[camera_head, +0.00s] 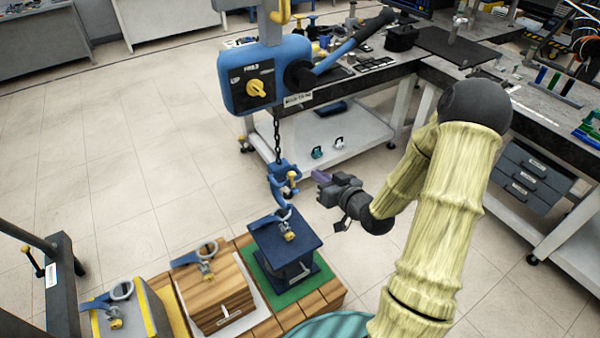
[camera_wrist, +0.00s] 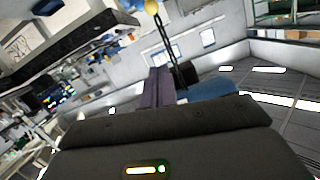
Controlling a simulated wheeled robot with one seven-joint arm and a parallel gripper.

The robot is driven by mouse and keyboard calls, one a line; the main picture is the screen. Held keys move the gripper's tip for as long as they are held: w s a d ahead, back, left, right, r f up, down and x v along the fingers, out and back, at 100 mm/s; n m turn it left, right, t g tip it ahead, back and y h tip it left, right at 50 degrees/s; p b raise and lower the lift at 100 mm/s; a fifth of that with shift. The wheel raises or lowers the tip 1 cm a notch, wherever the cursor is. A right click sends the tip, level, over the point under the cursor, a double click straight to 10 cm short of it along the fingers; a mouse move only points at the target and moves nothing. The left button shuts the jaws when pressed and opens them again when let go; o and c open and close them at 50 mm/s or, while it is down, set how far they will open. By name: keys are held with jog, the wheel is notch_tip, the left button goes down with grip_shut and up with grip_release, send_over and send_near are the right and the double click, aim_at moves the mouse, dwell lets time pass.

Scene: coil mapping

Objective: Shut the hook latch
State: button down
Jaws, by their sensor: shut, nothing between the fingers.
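A blue hook (camera_head: 283,185) hangs on a dark chain (camera_head: 277,140) below the blue hoist (camera_head: 262,78). A small yellow latch piece (camera_head: 292,178) shows on the hook's right side; I cannot tell whether the latch is open or shut. My gripper (camera_head: 319,175) is to the right of the hook, apart from it in the picture, with purple fingers shut and empty. The fingers (camera_wrist: 157,87) also show in the wrist view, with a chain and a blue part (camera_wrist: 207,88) beyond them. The hook's lower end is just above the dark blue block (camera_head: 286,236); whether they touch is unclear.
The dark blue block stands on a green mat (camera_head: 292,292). A wooden block (camera_head: 214,296) and a grey-yellow block (camera_head: 130,312) with similar blue fittings stand to its left. A workbench (camera_head: 385,78) is behind. Open floor lies left of the hook.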

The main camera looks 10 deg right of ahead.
jog(key=p, duration=0.3)
send_over(297, 190)
jog(key=f, duration=0.2)
jog(key=shift+w+d+f, duration=0.1)
jog(key=shift+d+f, duration=0.1)
jog(key=shift+f, duration=1.05)
jog(key=shift+a+f, duration=0.15)
jog(key=shift+f, duration=0.6)
jog(key=shift+f, duration=0.1)
